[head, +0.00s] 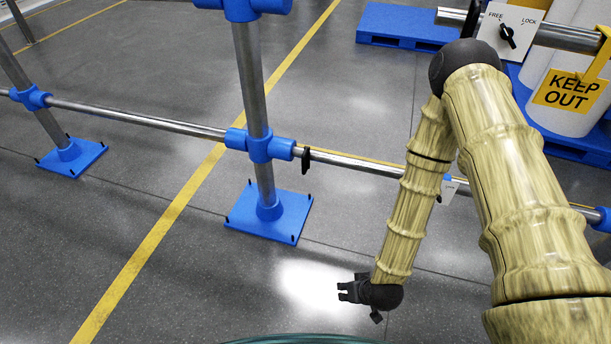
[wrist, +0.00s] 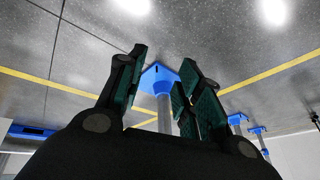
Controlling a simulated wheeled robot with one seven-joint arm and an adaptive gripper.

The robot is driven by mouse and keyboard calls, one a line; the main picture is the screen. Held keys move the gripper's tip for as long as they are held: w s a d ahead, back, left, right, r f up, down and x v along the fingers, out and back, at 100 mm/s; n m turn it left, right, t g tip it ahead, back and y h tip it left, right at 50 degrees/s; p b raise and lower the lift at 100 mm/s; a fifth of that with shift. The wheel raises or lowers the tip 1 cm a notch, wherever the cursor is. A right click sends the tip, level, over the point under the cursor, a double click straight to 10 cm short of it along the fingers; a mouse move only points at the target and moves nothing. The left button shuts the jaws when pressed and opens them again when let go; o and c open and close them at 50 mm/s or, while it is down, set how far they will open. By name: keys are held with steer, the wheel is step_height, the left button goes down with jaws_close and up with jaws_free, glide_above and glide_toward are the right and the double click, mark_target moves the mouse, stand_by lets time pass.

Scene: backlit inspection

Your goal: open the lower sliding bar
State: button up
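The lower sliding bar (head: 350,162) is a low silver rail. It runs through a blue clamp (head: 259,146) on the middle post and passes behind my arm to a blue fitting (head: 603,220) at the right edge. A black handle (head: 306,160) sticks out from the bar just right of the clamp. A small white plate (head: 449,187) with a dark knob shows partly behind my arm. My gripper (head: 341,292) is low over the floor, in front of the bar and apart from it. In the wrist view its fingers (wrist: 160,72) are spread and empty.
The middle post stands on a blue base plate (head: 268,212), left of my gripper. An upper bar (head: 566,36) with a FREE/LOCK plate (head: 510,30) and a yellow KEEP OUT sign (head: 568,92) are at upper right. Blue pallets (head: 395,22) lie behind. Floor around my gripper is clear.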

steer(key=w+a+f+t+y+b, duration=0.1)
steer(key=w+a+f+t+b, duration=0.15)
steer(key=w, duration=0.35)
steer(key=w+a+f+t+b, duration=0.1)
steer(key=w+a+f+b, duration=0.15)
steer(key=w, duration=0.25)
steer(key=n+t+y+b, duration=0.2)
steer(key=t+b, duration=0.7)
steer(key=b, duration=0.8)
glide_toward(304, 166)
steer(key=b+x, duration=0.3)
steer(key=x, duration=0.8)
steer(key=shift+c, duration=0.2)
steer(key=shift+s, duration=0.1)
jaws_close()
